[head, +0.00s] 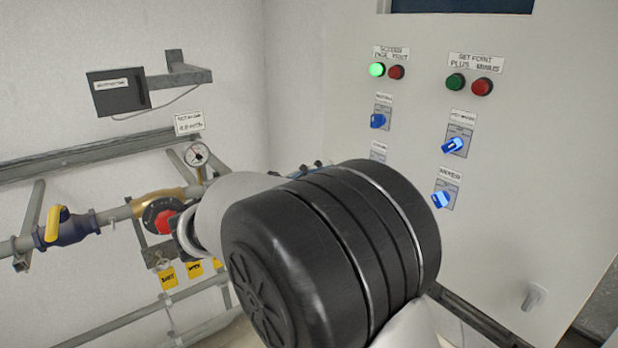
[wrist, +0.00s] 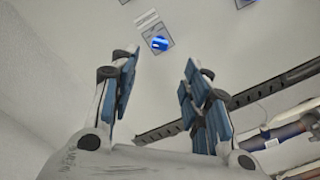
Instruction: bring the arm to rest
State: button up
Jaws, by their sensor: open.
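My gripper (wrist: 155,92) shows in the wrist view with its two blue-padded fingers spread apart and nothing between them. It points toward the pale cabinet panel, and a blue rotary switch (wrist: 159,43) shows beyond the fingertips, apart from them. In the head view my arm's large black joint fills the centre and hides most of the gripper. Only small blue and dark bits show behind the joint, near the panel's left edge.
At left are a pipe with a yellow-handled valve (head: 57,222), a gauge (head: 197,154), a black box (head: 118,91) on a bracket and yellow tags (head: 167,277). Rails run along the wall.

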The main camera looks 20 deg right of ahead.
jog(key=s+d+f+m+g+y+b, duration=0.2)
jog(key=s+d+f+m+y+b, duration=0.15)
jog(key=s+f, duration=0.55)
jog(key=s+d+f+m+g+y+b, duration=0.2)
jog(key=s+f+m+g+y+b, duration=0.25)
jog(key=s, duration=0.65)
jog(key=s+a+f+m+t+y+b, duration=0.5)
jog(key=s+a+f+y, duration=0.4)
jog(key=f, duration=0.4)
jog(key=shift+s+a+f+b, duration=0.35)
jog(key=shift+s+a+b, duration=0.1)
jog(key=shift+a, duration=0.6)
